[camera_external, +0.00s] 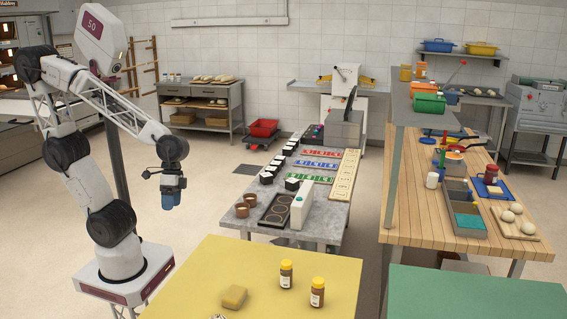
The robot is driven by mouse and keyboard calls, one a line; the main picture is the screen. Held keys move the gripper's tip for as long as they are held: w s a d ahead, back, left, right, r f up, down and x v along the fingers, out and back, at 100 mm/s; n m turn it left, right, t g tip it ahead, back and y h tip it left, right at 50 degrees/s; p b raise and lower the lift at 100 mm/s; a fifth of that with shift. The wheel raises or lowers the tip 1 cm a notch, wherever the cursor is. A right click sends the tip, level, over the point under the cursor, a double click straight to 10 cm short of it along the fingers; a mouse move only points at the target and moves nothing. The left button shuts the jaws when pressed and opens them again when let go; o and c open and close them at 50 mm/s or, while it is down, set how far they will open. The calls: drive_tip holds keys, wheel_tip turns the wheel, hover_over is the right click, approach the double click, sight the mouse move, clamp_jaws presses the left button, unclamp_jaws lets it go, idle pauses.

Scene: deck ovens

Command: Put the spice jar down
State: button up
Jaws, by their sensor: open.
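Two brown spice jars with yellow lids and pale labels stand upright on the yellow table (218,262) in front. One spice jar (286,276) is farther back, and the other spice jar (317,293) is nearer and to its right. I cannot tell which one the task means. The gap between the fingers is too small to make out.
A yellow sponge-like block (234,297) lies left of the jars, with a partly cropped item at the front edge. A green table (475,295) is to the right. Behind, a grey table (325,222) holds brown cups, trays and a white device. A wooden counter (415,228) carries dough balls and bins.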

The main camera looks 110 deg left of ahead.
drive_tip(key=w+d+f+n+h, duration=0.4)
drive_tip(key=w+n+h, duration=0.1)
drive_tip(key=w, duration=0.4)
drive_tip(key=n+t+h, duration=0.2)
drive_tip(key=n+t, duration=1.2)
drive_tip(key=n, duration=0.6)
approach(287, 273)
drive_tip(key=shift+w+a+f, duration=0.15)
drive_tip(key=shift+w+f, duration=0.4)
drive_tip(key=shift+f, duration=0.2)
drive_tip(key=shift+x, duration=1.35)
drive_tip(key=shift+x, duration=2.6)
